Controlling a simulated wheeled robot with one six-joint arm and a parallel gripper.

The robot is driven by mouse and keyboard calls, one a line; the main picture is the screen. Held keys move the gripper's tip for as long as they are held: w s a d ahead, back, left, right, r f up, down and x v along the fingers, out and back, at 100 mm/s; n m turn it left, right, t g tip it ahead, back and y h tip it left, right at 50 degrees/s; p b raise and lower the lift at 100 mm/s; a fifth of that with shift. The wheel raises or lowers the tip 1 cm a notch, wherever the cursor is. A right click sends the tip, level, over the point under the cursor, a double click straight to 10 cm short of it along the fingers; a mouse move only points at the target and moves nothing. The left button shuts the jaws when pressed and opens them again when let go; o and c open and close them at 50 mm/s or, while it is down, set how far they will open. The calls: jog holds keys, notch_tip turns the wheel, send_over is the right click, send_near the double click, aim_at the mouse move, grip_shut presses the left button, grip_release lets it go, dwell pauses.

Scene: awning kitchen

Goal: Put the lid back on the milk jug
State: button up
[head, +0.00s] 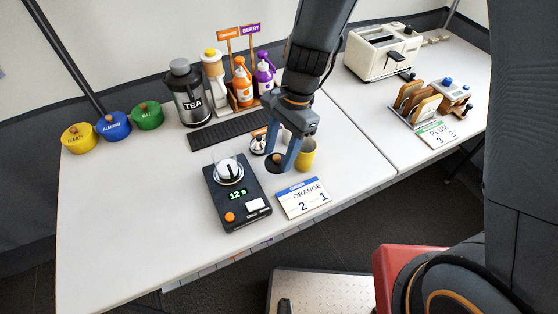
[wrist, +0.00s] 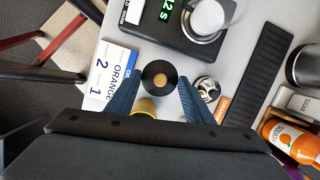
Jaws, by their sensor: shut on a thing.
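My gripper (head: 283,160) points down over the table, its two blue fingers on either side of a round black lid with a wooden knob (wrist: 159,77). The fingers are shut on the lid's sides; I cannot tell whether it touches the table. In the head view the lid (head: 273,165) is partly hidden by the fingers.
A yellow cup (head: 306,156) stands close beside my gripper on the right. A small round black-and-white item (head: 258,145) is behind the fingers. An ORANGE card (head: 303,198) lies in front. A tea urn (head: 186,92) and bottles stand behind. The table's front left is clear.

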aim_at(274, 155)
jog(key=r, duration=0.2)
jog(key=a+r+p, duration=0.1)
jog(key=r, duration=0.2)
jog(key=shift+s+a+r, duration=0.1)
jog(key=shift+r, duration=0.15)
jog(key=s+a+r+p, duration=0.3)
jog(key=a+r+p, duration=0.5)
jog(key=a, duration=0.3)
notch_tip(274, 155, down, 7)
jog(key=b, duration=0.4)
jog(key=shift+w+b, duration=0.2)
jog(key=shift+b, duration=0.2)
jog(key=shift+a+p, duration=0.1)
jog(key=shift+p, duration=0.55)
dwell(0.5)
jog(key=shift+f+p, duration=0.15)
jog(key=shift+p, duration=0.35)
dwell(1.5)
jog(key=o, duration=1.1)
jog(key=shift+o, duration=0.5)
